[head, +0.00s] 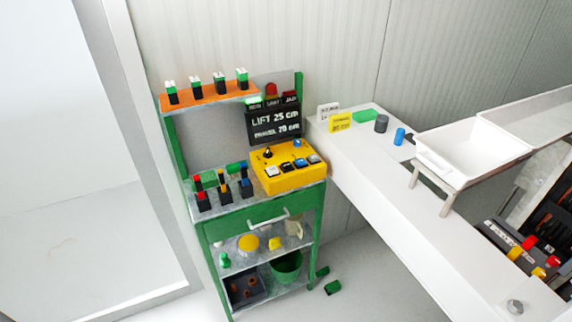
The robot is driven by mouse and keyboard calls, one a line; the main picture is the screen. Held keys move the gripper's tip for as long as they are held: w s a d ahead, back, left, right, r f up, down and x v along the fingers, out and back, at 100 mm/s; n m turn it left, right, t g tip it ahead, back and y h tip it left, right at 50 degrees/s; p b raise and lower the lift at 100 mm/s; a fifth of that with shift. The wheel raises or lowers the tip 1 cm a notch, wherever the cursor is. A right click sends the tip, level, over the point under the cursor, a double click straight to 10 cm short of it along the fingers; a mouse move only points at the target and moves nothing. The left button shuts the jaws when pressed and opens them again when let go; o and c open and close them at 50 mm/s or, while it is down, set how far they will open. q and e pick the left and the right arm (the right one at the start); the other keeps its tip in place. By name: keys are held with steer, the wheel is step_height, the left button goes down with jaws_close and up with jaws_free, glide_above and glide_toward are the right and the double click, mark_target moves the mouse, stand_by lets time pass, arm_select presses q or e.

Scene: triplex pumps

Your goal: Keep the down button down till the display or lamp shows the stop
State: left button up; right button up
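A yellow control box (283,178) sits on the top of a green workbench. It has a black knob (267,153), a blue button (297,142) and a row of several white, dark and bluish buttons (286,166). Their labels are too small to read, so I cannot tell which is the down button. Behind the box stands a black display (275,122) with white text that seems to read "LIFT 25 cm" and "PANEL 70 cm". Above it is a row of small lamps; a green lamp (254,100) at the left looks lit. Neither gripper is in view.
A red dome (271,90) rises above the lamps. An orange shelf (207,96) holds several green-and-black items. Small coloured-handled items (223,188) stand left of the box. A white counter (372,178) with a white tray (462,147) runs along the right. Green pieces (332,287) lie on the floor.

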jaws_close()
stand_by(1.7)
